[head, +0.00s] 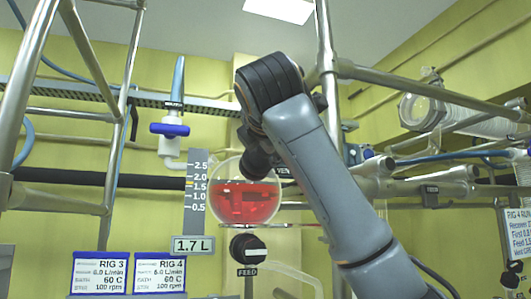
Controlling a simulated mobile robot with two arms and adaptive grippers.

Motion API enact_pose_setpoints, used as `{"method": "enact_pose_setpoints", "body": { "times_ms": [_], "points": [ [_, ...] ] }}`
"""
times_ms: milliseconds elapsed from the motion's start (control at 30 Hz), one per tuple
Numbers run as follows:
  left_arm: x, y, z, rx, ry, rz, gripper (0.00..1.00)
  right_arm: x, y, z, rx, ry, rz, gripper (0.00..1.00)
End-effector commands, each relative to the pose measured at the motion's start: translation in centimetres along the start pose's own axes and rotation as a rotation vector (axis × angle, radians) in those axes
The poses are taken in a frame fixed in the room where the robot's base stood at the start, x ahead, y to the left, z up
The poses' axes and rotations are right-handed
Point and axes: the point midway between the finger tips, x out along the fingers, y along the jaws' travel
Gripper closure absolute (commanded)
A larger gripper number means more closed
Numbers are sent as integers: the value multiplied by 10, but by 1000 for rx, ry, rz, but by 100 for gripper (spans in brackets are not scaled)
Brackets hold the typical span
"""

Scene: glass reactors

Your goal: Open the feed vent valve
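A round glass flask (245,205) with red liquid hangs in the middle, beside a scale marked 0.5 to 2.5 and a 1.7 L readout. Below it is a black knob (248,248) labelled FEED, with a pale bar across its face. A partly covered label (284,170) right of the flask seems to begin with VEN; the valve there is hidden by my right arm. The dark end of my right arm, probably the gripper (259,160), points away in front of the flask's top; its fingers cannot be made out. My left gripper is out of view.
A blue-handled valve (170,130) sits on white tubing at left, its label unreadable. Metal frame poles (108,170) stand left, and pipes with a glass condenser (460,118) cross at right. RIG 3 (98,272) and RIG 4 (160,272) cards are at lower left.

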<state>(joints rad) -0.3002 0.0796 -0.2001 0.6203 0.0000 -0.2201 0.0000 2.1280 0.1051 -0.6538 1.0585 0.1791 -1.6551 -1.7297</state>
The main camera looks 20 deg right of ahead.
Motion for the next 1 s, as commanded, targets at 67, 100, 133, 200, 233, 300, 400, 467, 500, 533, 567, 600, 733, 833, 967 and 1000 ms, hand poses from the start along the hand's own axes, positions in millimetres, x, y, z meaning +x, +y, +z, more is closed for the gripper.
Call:
{"method": "enact_pose_setpoints", "body": {
  "times_ms": [67, 100, 133, 200, 233, 300, 400, 467, 500, 533, 567, 600, 733, 833, 967, 1000],
  "points": [
    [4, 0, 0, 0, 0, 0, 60, 2, -4, -3, -68, 4, 20, 86],
    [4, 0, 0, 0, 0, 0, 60, 2, -4, -2, -103, 5, 36, 86],
    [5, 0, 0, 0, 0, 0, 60, 2, -4, -2, -130, 4, 47, 86],
    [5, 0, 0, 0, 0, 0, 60, 2, -3, -2, -191, 4, 72, 86],
    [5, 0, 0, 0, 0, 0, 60, 2, -3, -2, -217, 4, 83, 86],
    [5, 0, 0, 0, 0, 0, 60, 2, -3, -2, -279, 5, 108, 86],
    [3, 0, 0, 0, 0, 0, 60, 2, -3, -1, -367, 5, 145, 86],
    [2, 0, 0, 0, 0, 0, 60, 2, -2, -1, -420, 5, 167, 86],
    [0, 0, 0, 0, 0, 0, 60, 2, -2, 0, -455, 5, 182, 86],
    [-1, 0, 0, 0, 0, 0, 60, 2, -2, 0, -481, 4, 193, 86],
    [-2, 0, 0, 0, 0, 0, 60, 2, -2, 0, -507, 6, 203, 86],
    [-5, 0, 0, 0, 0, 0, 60, 2, -2, 0, -542, 5, 218, 86],
    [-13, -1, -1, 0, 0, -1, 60, 2, -1, 1, -657, 5, 265, 86],
    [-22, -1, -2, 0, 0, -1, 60, 2, 0, 1, -746, 6, 302, 86],
    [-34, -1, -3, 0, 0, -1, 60, 2, 1, 2, -856, 5, 348, 86],
    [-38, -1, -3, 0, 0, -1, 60, 2, 1, 2, -888, 7, 361, 86]
  ]
}}
